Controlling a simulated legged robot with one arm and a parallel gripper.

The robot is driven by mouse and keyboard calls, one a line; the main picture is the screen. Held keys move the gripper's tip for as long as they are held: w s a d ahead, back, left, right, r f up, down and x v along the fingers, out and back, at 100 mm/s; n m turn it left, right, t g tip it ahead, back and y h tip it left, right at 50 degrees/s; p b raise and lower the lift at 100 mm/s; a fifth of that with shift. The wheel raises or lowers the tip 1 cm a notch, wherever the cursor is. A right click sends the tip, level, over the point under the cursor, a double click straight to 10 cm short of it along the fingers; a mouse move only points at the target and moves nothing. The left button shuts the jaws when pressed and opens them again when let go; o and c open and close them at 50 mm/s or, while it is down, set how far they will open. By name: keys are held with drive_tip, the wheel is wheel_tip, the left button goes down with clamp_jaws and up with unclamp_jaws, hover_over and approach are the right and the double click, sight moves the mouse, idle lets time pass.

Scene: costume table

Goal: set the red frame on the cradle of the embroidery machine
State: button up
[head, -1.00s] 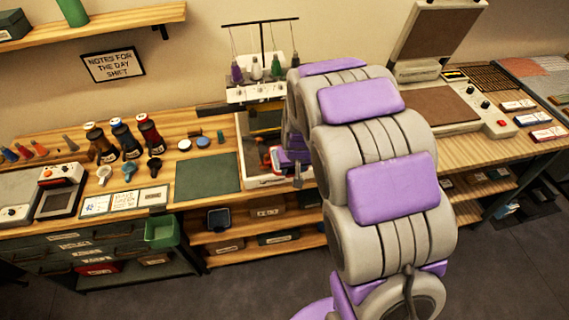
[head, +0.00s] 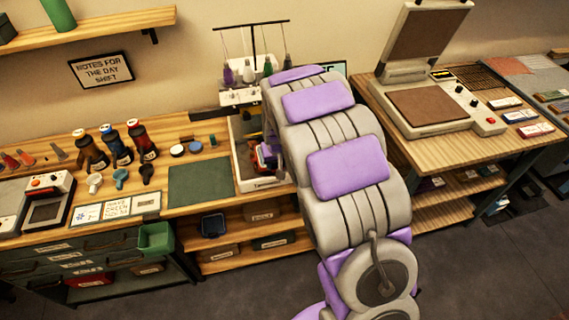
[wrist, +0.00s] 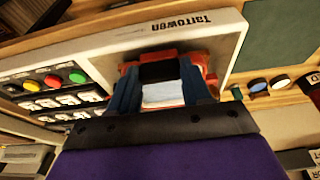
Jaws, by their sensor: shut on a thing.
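My gripper (wrist: 160,92) is shut on the red frame (wrist: 204,60). Red parts of the frame show beyond and beside the dark blue fingers in the wrist view, with a black part and a pale panel between them. The embroidery machine (head: 247,180) is white, with thread spools on top. Its white base labelled "Tarrowen" (wrist: 150,42) lies below my gripper in the wrist view. In the head view my arm covers most of the gripper and part of the machine. The cradle cannot be made out, and I cannot tell whether the frame touches it.
A heat press (head: 430,105) stands on the bench to the right. Machine buttons (wrist: 53,80) show at the left in the wrist view.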

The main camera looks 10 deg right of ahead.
drive_tip(key=shift+w+a, duration=0.1)
drive_tip(key=shift+a, duration=0.8)
drive_tip(key=shift+d, duration=1.65)
drive_tip(key=shift+a, duration=1.85)
drive_tip(key=shift+d+r+p, duration=0.1)
drive_tip(key=shift+d+p, duration=0.3)
drive_tip(key=shift+d, duration=1.05)
drive_tip(key=shift+a, duration=1.1)
drive_tip(key=shift+w+d, duration=0.25)
drive_tip(key=shift+d, duration=0.25)
drive_tip(key=shift+w+d, duration=0.2)
drive_tip(key=shift+d, duration=0.25)
drive_tip(key=shift+w+f+p, duration=0.35)
drive_tip(key=shift+w+p, duration=0.05)
drive_tip(key=shift+w, duration=0.15)
drive_tip(key=shift+w+a+f, duration=0.25)
drive_tip(key=shift+w+a, duration=0.3)
drive_tip(key=shift+w, duration=0.35)
drive_tip(key=shift+d, duration=0.6)
